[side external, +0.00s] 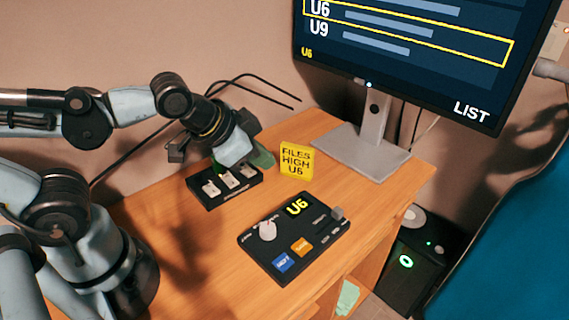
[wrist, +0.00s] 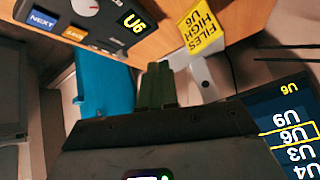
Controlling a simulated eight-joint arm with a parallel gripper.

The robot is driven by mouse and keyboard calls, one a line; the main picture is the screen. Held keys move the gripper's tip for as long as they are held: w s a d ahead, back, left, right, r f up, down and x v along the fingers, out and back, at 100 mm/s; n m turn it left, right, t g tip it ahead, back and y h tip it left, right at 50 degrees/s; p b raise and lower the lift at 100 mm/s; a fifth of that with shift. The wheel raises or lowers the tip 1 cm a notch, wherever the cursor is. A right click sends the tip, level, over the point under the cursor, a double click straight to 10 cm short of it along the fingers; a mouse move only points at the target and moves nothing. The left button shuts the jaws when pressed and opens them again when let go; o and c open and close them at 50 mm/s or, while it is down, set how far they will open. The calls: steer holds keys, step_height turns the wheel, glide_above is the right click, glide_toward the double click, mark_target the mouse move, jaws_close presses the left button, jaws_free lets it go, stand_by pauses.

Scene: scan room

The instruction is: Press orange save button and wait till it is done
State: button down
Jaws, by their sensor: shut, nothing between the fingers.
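The orange save button (side external: 302,246) sits on a black control panel (side external: 258,249) on the wooden desk, right of a blue NEXT button (side external: 283,262). It also shows at the upper left of the wrist view (wrist: 75,33). The panel has a white knob (side external: 267,231) and a small display (side external: 297,206) reading U6 in yellow. My gripper (side external: 262,158) is behind the black tray, well away from the panel and touching no button. Its green fingers are together and empty in the wrist view (wrist: 157,75). The monitor (side external: 420,60) shows LIST, with the U6 row framed in yellow.
A black tray (side external: 228,203) with several white pieces lies left of a standing yellow sign (side external: 296,160) reading FILES HIGH U6. The monitor's grey stand (side external: 360,152) is at the back right. Bare desk lies between tray and panel. Black cables run along the wall.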

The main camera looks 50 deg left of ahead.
mark_target(297, 249)
steer(key=s+d+m+h, duration=0.1)
steer(key=d+m+h, duration=0.1)
steer(key=d+m, duration=0.7)
steer(key=shift+s+d+t+h, duration=0.3)
steer(key=shift+s+d+h, duration=0.1)
steer(key=shift+d, duration=0.75)
steer(key=shift+f, duration=0.2)
steer(key=shift+f, duration=4.2)
steer(key=shift+r, duration=2.45)
